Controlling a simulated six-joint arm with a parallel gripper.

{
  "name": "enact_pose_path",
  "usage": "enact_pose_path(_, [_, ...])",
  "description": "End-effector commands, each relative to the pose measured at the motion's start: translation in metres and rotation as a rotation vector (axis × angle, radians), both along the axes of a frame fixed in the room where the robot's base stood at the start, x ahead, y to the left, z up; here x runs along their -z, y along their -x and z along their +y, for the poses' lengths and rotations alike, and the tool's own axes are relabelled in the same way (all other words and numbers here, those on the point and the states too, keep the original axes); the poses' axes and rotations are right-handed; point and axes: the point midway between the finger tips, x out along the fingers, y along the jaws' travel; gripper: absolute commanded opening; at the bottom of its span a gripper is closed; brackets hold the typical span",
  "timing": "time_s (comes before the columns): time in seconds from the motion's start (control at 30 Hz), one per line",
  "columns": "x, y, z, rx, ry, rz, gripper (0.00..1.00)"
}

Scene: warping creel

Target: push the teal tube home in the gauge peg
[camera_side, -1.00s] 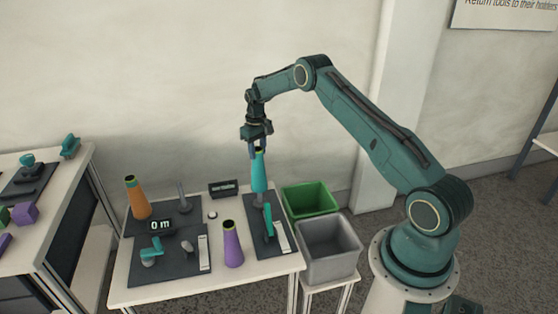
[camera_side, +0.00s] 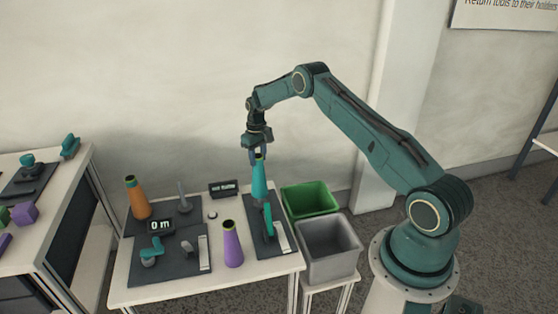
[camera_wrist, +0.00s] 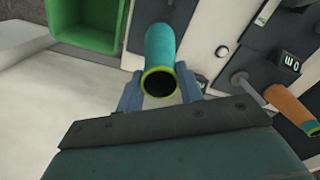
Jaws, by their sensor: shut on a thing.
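The teal tube (camera_side: 259,178) is upright, with a yellow-green rim at its top. It stands over the dark gauge plate (camera_side: 252,222) on the right of the table, and its lower end is close to the plate. The gauge peg itself is hidden, so I cannot tell how deep the tube sits on it. My gripper (camera_side: 258,153) points down and is shut on the tube's top end. In the wrist view the tube (camera_wrist: 160,50) shows its open dark mouth between the two fingers (camera_wrist: 160,88).
A teal lever (camera_side: 268,221) stands on the same plate, just in front of the tube. A purple cone (camera_side: 232,244) and an orange cone (camera_side: 137,197) stand to the left. A green bin (camera_side: 309,199) and a grey bin (camera_side: 329,248) stand close on the right.

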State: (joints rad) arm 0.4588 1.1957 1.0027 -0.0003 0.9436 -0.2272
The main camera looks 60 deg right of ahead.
Motion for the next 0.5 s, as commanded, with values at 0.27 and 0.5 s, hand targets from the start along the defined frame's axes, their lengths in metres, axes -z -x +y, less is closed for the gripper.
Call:
enact_pose_path(0.27, [0.014, 0.000, 0.000, 0.000, 0.000, 0.001, 0.18])
enact_pose_path(0.5, [0.021, 0.000, 0.000, 0.000, 0.000, -0.001, 0.18])
